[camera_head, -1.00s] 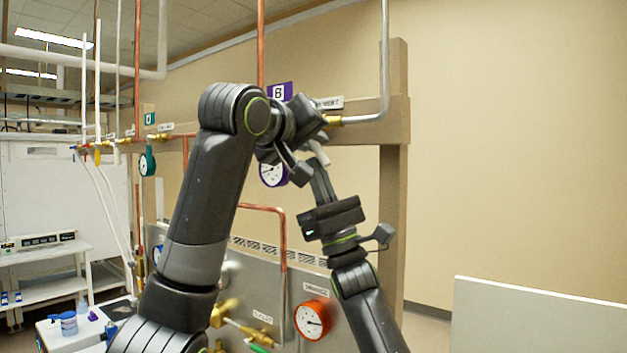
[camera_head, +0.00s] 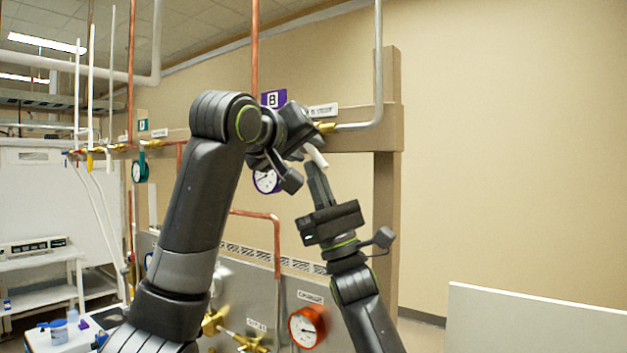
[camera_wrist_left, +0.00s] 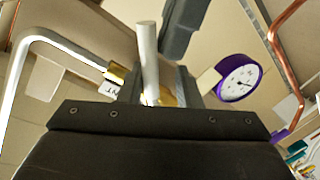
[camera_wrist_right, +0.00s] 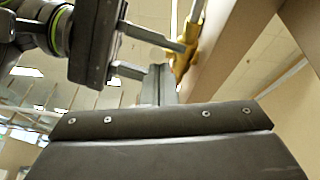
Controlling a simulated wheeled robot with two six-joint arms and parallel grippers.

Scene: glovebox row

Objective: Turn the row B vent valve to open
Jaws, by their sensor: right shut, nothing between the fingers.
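The row B vent valve shows as brass fittings (camera_head: 326,128) on the beige rail, below the purple B sign (camera_head: 273,99). Its pale lever (camera_head: 317,156) points down and right. In the left wrist view the lever (camera_wrist_left: 148,55) stands in front of the brass body, between the fingers of my left gripper (camera_wrist_left: 160,88). Those fingers look apart; whether they touch the lever is unclear. The right wrist view shows the brass valve (camera_wrist_right: 186,50) beside the left fingers. My right gripper (camera_head: 318,180) is shut and empty, its tip just below the lever.
A purple gauge (camera_head: 266,181) hangs behind my left wrist. A grey pipe (camera_head: 378,80) bends into the valve from the right. A copper pipe (camera_head: 277,250) and an orange gauge (camera_head: 307,327) lie lower. A white panel (camera_head: 535,318) stands at lower right; the wall beyond is bare.

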